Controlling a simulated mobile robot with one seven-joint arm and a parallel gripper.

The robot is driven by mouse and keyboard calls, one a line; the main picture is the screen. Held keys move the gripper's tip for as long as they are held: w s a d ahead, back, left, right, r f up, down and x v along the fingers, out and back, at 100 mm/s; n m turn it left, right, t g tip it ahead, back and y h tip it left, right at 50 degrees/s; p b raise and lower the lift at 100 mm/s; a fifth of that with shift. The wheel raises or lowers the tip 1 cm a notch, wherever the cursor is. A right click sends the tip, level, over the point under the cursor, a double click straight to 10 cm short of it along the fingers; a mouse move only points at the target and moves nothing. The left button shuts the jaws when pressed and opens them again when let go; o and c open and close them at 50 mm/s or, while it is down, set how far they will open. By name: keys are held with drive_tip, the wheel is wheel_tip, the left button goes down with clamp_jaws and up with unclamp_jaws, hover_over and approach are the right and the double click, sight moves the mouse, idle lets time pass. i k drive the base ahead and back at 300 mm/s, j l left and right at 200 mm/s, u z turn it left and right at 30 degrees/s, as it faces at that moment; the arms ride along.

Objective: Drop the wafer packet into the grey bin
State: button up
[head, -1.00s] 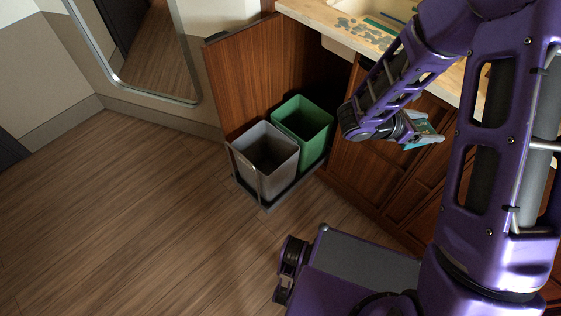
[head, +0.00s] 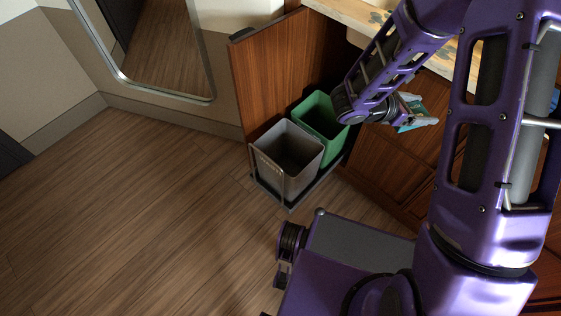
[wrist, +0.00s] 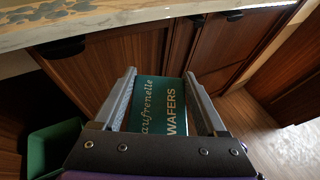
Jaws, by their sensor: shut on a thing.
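The wafer packet (wrist: 162,106) is teal with white lettering, and it is held between the two fingers of my gripper (wrist: 160,92) in the wrist view. In the head view my gripper (head: 420,115) shows to the right of the bins, with a teal edge of the packet (head: 411,127) visible. The grey bin (head: 291,167) is open at the top and looks empty, though its bottom is dark. It stands in a pull-out frame, apart from my gripper and to its lower left.
A green bin (head: 318,118) stands right behind the grey bin, between it and my gripper. It also shows in the wrist view (wrist: 50,150). A wooden cabinet door (head: 262,75) stands open behind the bins. The counter (head: 345,12) edge is above. Floor (head: 130,200) at left is clear.

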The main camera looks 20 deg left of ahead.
sight(288, 164)
drive_tip(key=i+j, duration=0.1)
drive_tip(key=j, duration=1.6)
drive_tip(key=i, duration=0.05)
